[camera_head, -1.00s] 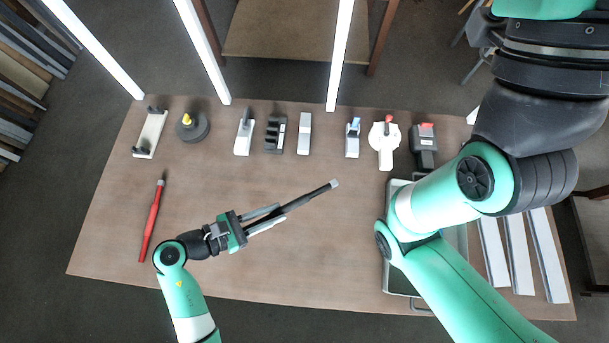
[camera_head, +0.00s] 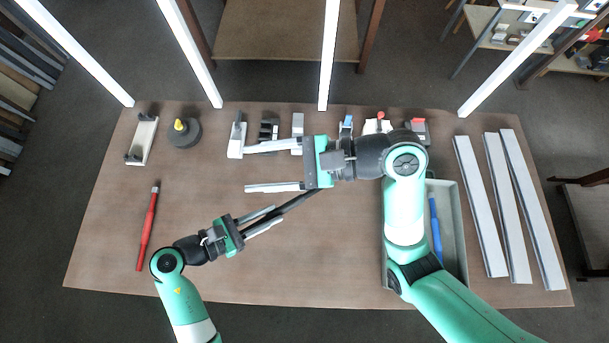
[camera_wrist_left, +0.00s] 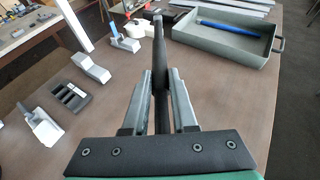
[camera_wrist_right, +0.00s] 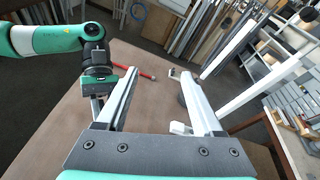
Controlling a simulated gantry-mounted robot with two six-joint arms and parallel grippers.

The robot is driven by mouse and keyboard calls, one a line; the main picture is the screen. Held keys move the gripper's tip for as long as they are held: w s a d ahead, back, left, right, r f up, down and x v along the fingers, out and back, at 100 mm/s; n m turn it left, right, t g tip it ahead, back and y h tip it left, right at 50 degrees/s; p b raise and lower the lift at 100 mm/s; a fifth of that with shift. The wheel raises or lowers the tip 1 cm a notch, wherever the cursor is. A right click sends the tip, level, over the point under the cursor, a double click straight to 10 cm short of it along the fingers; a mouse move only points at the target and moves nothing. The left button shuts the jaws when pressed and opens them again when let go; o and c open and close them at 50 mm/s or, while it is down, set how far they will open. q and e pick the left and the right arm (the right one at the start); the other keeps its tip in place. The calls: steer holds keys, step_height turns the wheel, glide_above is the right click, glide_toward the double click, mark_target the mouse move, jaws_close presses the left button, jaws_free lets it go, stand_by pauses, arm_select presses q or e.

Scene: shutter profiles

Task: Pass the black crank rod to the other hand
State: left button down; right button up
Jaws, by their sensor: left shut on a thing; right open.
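My left gripper (camera_head: 262,220) is shut on the black crank rod (camera_head: 299,202), which slants up to the right above the table in the head view. The rod stands upright between the fingers in the left wrist view (camera_wrist_left: 159,60). Its far end is hidden in the head view beneath my right gripper (camera_head: 258,166). My right gripper is open, its fingers spread wide and pointing left, above or near the rod's far end. In the right wrist view its fingers (camera_wrist_right: 160,100) are apart with nothing seen between them. I cannot tell how high it is over the rod.
A red rod (camera_head: 148,229) lies at the table's left. A grey tray (camera_head: 459,225) with a blue rod (camera_head: 435,228) is at the right, beside pale shutter profiles (camera_head: 481,205). Several fixtures line the back edge, including a black disc with a yellow knob (camera_head: 184,132).

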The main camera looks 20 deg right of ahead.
steer(key=d+f+h, duration=0.1)
steer(key=f, duration=0.2)
steer(key=s+d+f+g+h, duration=0.1)
steer(key=f, duration=0.2)
steer(key=d+f+g+h, duration=0.1)
steer(key=f, duration=0.2)
steer(key=shift+s+d+f+h, duration=0.15)
steer(key=shift+s+f+h, duration=0.2)
steer(key=shift+s+h, duration=0.05)
steer(key=g+h, duration=0.2)
glide_toward(288, 207)
steer(key=s+x, duration=0.1)
steer(key=x, duration=0.3)
steer(key=shift+w+x, duration=0.25)
steer(key=shift+x, duration=1)
steer(key=shift+w+x, duration=0.25)
steer(key=shift+x, duration=1)
steer(key=shift+c, duration=0.2)
steer(key=shift+r, duration=0.1)
jaws_close()
arm_select(q)
steer(key=c, duration=0.6)
jaws_free()
steer(key=shift+c, duration=0.2)
steer(key=shift+a, duration=0.1)
